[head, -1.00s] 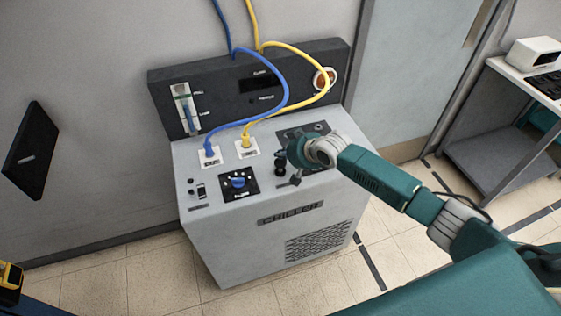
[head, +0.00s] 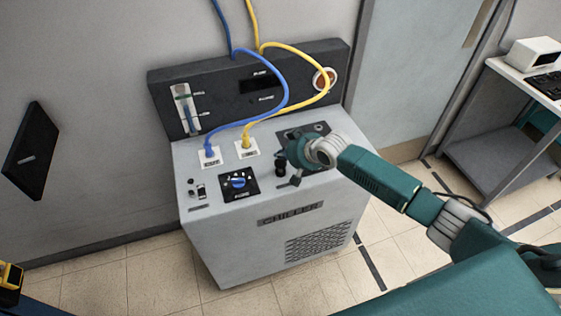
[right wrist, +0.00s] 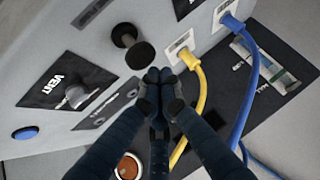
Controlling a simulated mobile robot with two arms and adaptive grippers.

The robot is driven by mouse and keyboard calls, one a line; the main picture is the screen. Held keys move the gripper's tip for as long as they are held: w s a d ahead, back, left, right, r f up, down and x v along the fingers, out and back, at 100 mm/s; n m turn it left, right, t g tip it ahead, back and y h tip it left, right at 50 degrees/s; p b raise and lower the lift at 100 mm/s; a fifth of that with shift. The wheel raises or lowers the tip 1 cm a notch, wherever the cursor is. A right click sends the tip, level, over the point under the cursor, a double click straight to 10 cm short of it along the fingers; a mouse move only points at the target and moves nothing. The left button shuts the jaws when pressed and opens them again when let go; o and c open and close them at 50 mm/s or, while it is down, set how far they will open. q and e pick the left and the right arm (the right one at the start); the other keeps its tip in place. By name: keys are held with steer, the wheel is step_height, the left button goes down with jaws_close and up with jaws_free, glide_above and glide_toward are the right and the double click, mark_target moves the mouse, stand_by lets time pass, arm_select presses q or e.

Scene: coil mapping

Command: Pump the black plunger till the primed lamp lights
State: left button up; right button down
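The black plunger (right wrist: 140,55) stands out from the light grey top of the chiller (head: 215,185). In the head view the plunger (head: 281,164) is just left of my right gripper (head: 287,158), partly hard to separate from it. In the right wrist view my right gripper (right wrist: 158,76) has its fingertips together with nothing seen between them. They show right beside the plunger's round knob; I cannot tell if they touch. A small dark spot beside the label on the black back panel (head: 225,95) looks unlit. My left gripper is not clearly in view.
A blue hose (head: 287,88) and a yellow hose (head: 325,83) loop down to ports beside the plunger. A blue dial (head: 238,182) is at the front, a gauge (head: 187,110) at back left. The VENT plate (right wrist: 65,85) and an orange round part (right wrist: 129,166) are near my gripper.

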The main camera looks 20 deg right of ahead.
mark_target(281, 162)
steer(key=shift+f, duration=0.1)
steer(key=shift+f, duration=0.35)
steer(key=shift+s+f+b, duration=0.1)
steer(key=shift+f+b, duration=0.95)
steer(key=shift+f, duration=0.55)
stand_by(1.2)
steer(key=shift+r, duration=0.1)
steer(key=shift+r+p, duration=1.9)
steer(key=shift+p, duration=0.1)
step_height(281, 162, up, 3)
steer(key=shift+f+p, duration=0.15)
steer(key=shift+p, duration=1.1)
steer(key=shift+r, duration=1.2)
